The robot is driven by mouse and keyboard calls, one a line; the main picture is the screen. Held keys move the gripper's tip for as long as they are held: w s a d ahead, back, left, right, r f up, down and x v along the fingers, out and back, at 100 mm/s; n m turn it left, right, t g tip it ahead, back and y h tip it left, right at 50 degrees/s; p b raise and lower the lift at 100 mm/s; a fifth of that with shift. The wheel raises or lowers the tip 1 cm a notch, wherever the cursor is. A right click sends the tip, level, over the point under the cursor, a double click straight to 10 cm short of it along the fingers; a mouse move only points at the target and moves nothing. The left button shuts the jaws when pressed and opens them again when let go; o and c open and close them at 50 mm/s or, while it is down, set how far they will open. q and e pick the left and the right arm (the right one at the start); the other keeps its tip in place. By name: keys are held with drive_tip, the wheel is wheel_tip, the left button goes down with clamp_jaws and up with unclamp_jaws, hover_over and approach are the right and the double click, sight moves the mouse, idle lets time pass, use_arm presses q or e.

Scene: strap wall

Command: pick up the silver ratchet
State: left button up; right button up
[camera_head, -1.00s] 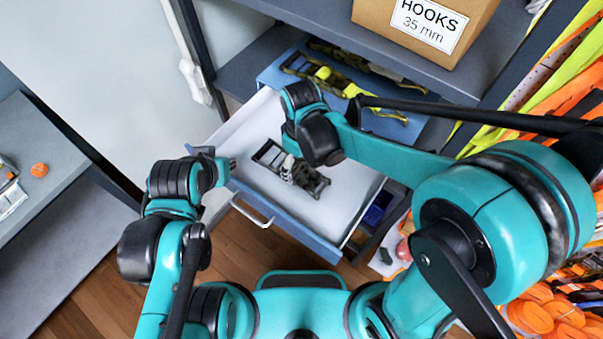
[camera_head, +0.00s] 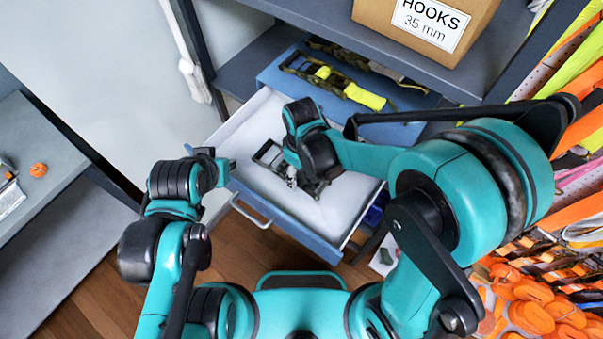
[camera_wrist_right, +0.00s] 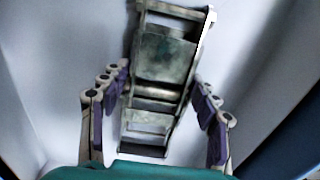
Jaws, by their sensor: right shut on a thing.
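The silver ratchet (camera_wrist_right: 165,60) shows in the right wrist view as a worn grey metal frame with a crossbar, lying lengthwise between my right fingers. My right gripper (camera_wrist_right: 159,80) is shut on it, with a purple-padded finger on each side. In the head view the ratchet (camera_head: 266,154) looks dark and lies in the white-lined open drawer, partly hidden under my right wrist. My right gripper (camera_head: 291,181) reaches down over it there. I cannot tell whether the ratchet is clear of the drawer floor. My left gripper (camera_head: 226,166) is beside the drawer's left edge, apart from the ratchet.
The open drawer (camera_head: 335,231) has a blue front and a white handle (camera_head: 251,211). Behind it a blue tray (camera_head: 270,77) holds straps and ratchets. A cardboard hooks box (camera_head: 385,14) stands on the shelf above. Orange straps (camera_head: 530,307) crowd the right; a grey bench is at left.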

use_arm(q)
drive_tip(key=shift+r, duration=0.15)
use_arm(e)
drive_tip(key=shift+r, duration=0.8)
use_arm(q)
drive_tip(key=shift+r+p, duration=0.15)
drive_tip(key=shift+p, duration=0.15)
use_arm(e)
wheel_tip(320, 180, up, 2)
drive_tip(key=shift+r, duration=0.2)
use_arm(q)
drive_tip(key=shift+r+p, duration=0.65)
drive_tip(key=shift+r, duration=0.05)
use_arm(e)
drive_tip(key=s+d+r, duration=0.6)
drive_tip(key=d+r, duration=0.1)
drive_tip(key=d, duration=0.2)
drive_tip(key=shift+s+d, duration=0.25)
drive_tip(key=shift+d, duration=0.1)
